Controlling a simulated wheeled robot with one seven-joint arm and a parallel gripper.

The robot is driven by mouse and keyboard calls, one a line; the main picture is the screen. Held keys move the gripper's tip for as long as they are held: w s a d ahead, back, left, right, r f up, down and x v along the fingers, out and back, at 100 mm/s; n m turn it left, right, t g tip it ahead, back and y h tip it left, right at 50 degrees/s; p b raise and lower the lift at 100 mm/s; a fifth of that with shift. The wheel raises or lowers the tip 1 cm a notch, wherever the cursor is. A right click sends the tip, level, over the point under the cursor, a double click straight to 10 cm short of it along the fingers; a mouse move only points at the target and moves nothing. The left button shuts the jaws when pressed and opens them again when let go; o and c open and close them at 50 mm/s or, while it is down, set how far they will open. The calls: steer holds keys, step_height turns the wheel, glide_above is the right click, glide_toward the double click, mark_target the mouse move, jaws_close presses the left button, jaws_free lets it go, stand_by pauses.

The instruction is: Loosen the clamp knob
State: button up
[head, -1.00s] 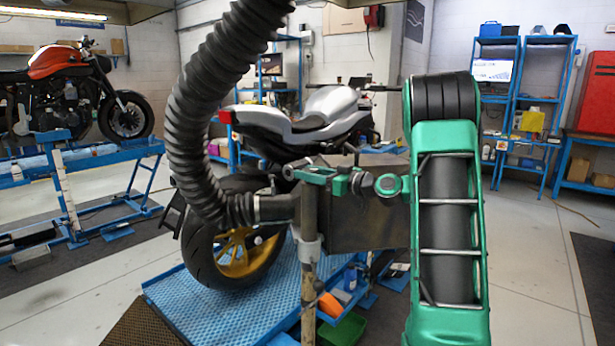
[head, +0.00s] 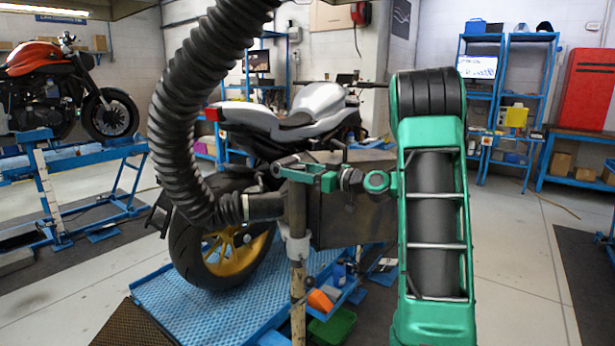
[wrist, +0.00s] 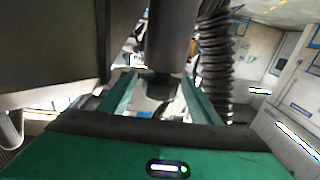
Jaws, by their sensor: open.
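A grey upright post with a pale collar (head: 298,246) stands in front of the motorcycle in the head view. My green gripper (head: 290,171) is at the upper part of this post, beside the end of the black hose. In the wrist view its two green fingers (wrist: 158,92) are apart. A dark block, perhaps the clamp knob (wrist: 159,86), shows between them under a grey cylinder (wrist: 170,35). I cannot tell whether the fingers touch it. In the head view the knob cannot be made out clearly behind the gripper and post.
A thick black ribbed hose (head: 172,130) curves down on the left to the post. A silver motorcycle (head: 320,103) stands behind on a blue ramp (head: 190,310). A dark metal box (head: 350,220) is right of the post. Open floor (head: 520,270) lies at right.

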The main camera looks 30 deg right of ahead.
steer(key=v, duration=1)
steer(key=shift+s+f, duration=0.1)
steer(key=shift+s, duration=0.05)
steer(key=shift+c, duration=0.2)
